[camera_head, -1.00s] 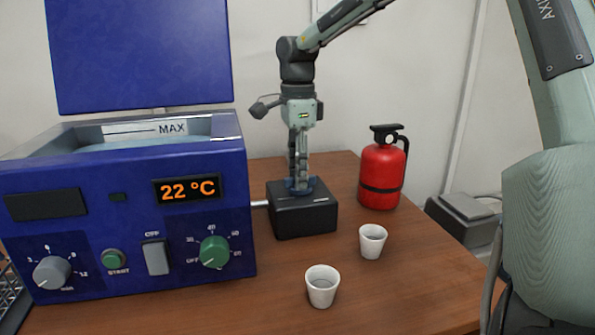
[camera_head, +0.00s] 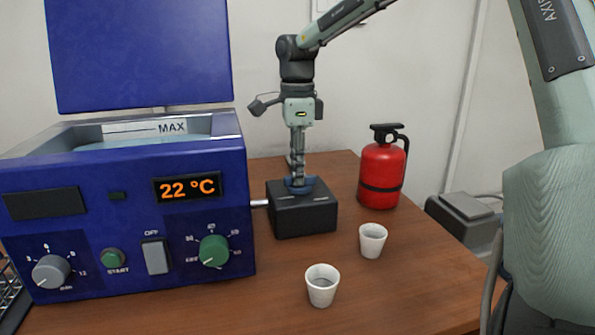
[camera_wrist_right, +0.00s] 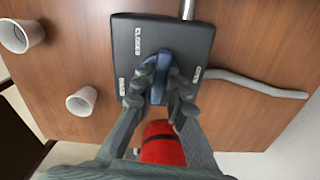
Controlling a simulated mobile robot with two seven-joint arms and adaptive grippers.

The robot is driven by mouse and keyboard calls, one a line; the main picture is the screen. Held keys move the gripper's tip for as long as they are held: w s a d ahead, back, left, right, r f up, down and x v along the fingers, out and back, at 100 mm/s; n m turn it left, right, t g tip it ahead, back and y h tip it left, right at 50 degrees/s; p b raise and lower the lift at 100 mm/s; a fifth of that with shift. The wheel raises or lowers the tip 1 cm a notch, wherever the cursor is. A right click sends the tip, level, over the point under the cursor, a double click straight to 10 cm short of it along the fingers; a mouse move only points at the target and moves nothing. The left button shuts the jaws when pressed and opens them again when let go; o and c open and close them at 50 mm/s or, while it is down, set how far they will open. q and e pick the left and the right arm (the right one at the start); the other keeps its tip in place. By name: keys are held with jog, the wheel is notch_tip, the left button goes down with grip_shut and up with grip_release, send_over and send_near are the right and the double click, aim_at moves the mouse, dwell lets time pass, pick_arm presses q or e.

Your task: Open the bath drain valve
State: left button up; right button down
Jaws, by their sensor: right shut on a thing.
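The drain valve is a black box (camera_head: 305,217) on the table, joined by a short pipe to the right side of the blue water bath (camera_head: 130,215). A blue knob (camera_wrist_right: 158,68) sits on top of the box. My right gripper (camera_head: 298,178) points down from above, its fingers shut on the blue knob. In the right wrist view the gripper (camera_wrist_right: 160,82) has one finger on each side of the knob, hiding part of it. Small white labels lie around the knob; one seems to read CLOSED. The bath display reads 22 °C. My left gripper is not in view.
A red fire extinguisher (camera_head: 382,172) stands right of the box. Two white cups (camera_head: 372,241) (camera_head: 322,286) stand in front of it. A grey hose (camera_wrist_right: 258,84) leaves the box in the right wrist view.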

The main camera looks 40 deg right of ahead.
jog(key=m, duration=0.2)
jog(key=shift+m, duration=0.3)
jog(key=m+b, duration=0.1)
jog(key=m, duration=0.3)
jog(key=shift+w+d, duration=0.1)
jog(key=m+b, duration=0.1)
jog(key=m, duration=0.3)
jog(key=shift+d, duration=0.1)
jog(key=m, duration=0.3)
jog(key=shift+m, duration=0.3)
jog(key=shift+m+b, duration=0.3)
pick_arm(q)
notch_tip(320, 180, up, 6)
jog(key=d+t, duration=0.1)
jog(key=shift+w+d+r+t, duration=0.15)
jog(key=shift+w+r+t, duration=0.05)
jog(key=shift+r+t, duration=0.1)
pick_arm(e)
jog(key=shift+d+m, duration=0.1)
jog(key=shift+m, duration=1)
jog(key=c, duration=1.5)
grip_release()
jog(key=shift+c, duration=0.2)
